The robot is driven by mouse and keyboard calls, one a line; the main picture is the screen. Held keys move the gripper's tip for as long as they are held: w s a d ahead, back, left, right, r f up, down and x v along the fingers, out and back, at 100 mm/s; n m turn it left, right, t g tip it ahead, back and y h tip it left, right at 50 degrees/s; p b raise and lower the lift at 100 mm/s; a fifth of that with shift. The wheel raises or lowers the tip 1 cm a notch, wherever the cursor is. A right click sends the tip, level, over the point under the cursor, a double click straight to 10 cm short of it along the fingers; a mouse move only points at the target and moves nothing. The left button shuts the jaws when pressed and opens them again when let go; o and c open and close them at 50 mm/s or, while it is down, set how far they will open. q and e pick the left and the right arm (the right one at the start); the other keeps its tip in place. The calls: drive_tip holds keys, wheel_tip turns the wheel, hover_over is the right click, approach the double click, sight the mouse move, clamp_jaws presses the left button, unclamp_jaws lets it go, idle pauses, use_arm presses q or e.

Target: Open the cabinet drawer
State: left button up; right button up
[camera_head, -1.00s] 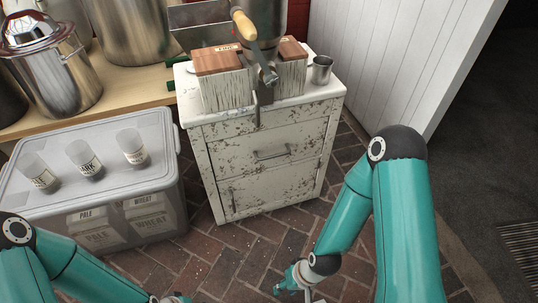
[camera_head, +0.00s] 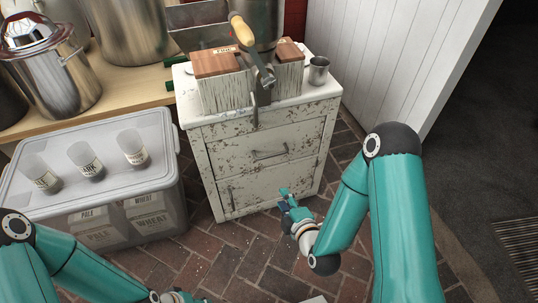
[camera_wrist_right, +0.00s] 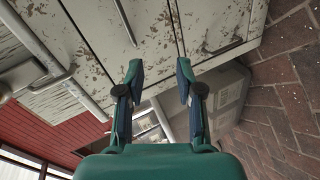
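The cabinet (camera_head: 211,165) is white with chipped, rusty paint. Its upper drawer (camera_head: 300,140) appears closed, with a horizontal metal bar handle (camera_head: 271,155). In the right wrist view, the drawer handle (camera_wrist_right: 125,22) lies beyond the left finger. My right gripper (camera_head: 285,197) is in front of the lower part of the cabinet, below the drawer handle and apart from it. In the right wrist view my right gripper (camera_wrist_right: 159,70) is open, with nothing between its fingers. My left gripper (camera_head: 176,297) is at the bottom edge, mostly cut off, so its state is unclear.
A lower door with a vertical handle (camera_head: 230,197) sits under the drawer. A grain mill with a wooden crank handle (camera_head: 242,28) and a metal cup (camera_head: 318,70) are on top. A clear bin (camera_head: 165,190) stands left. Brick floor (camera_head: 215,262) in front is open.

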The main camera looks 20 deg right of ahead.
sight(269, 156)
drive_tip(key=w+b, duration=0.1)
drive_tip(key=w, duration=0.4)
drive_tip(key=w+n+t+b, duration=0.1)
drive_tip(key=w, duration=0.5)
drive_tip(key=w+n+b, duration=0.1)
drive_tip(key=w, duration=0.5)
drive_tip(key=shift+w+d+f+t+h, duration=0.15)
drive_tip(key=shift+f+t+h, duration=0.05)
drive_tip(key=shift+t+h, duration=0.1)
clamp_jaws()
